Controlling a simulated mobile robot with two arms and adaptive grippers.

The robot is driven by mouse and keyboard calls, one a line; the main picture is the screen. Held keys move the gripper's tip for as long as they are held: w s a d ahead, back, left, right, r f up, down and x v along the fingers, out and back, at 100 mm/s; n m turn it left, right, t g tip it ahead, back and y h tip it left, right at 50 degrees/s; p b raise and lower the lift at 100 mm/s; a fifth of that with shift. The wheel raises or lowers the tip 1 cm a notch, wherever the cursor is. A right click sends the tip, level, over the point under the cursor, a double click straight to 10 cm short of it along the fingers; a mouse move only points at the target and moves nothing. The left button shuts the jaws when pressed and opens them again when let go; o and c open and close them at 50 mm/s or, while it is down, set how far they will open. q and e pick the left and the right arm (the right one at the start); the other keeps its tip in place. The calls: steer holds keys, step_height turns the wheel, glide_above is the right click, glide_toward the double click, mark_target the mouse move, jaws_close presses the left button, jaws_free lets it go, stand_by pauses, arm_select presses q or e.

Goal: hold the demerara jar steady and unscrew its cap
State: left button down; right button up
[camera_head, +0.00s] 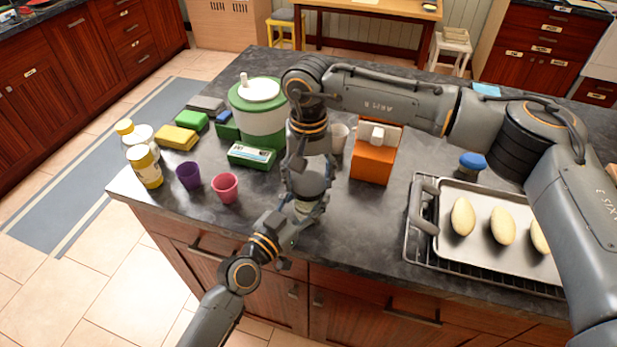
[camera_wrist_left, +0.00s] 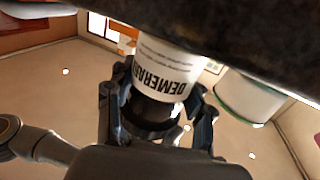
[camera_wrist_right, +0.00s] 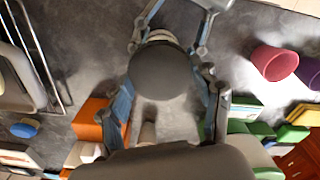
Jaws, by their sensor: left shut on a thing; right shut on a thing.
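The demerara jar (camera_head: 312,184) stands upright on the dark counter near its front edge. Its white DEMERARA label (camera_wrist_left: 165,75) appears upside down in the left wrist view. My left gripper (camera_head: 308,207) comes in low from the front and is shut around the jar's body. My right gripper (camera_head: 310,166) points down from above and is shut on the dark round cap (camera_wrist_right: 160,73), which lies between its fingers in the right wrist view. In the head view the cap is mostly hidden by my right gripper. I cannot tell whether the cap has turned.
An orange box (camera_head: 371,166) stands right of the jar, and a metal tray (camera_head: 480,225) with pale rolls lies further right. A pink cup (camera_head: 225,188), a purple cup (camera_head: 188,175), a green-and-white dispenser (camera_head: 262,125) and yellow-capped bottles (camera_head: 146,167) stand to the left.

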mark_target(308, 183)
steer(key=shift+r, duration=1.05)
steer(key=shift+r, duration=1.95)
arm_select(q)
steer(key=shift+c, duration=2.2)
jaws_free()
steer(key=shift+s+a, duration=0.1)
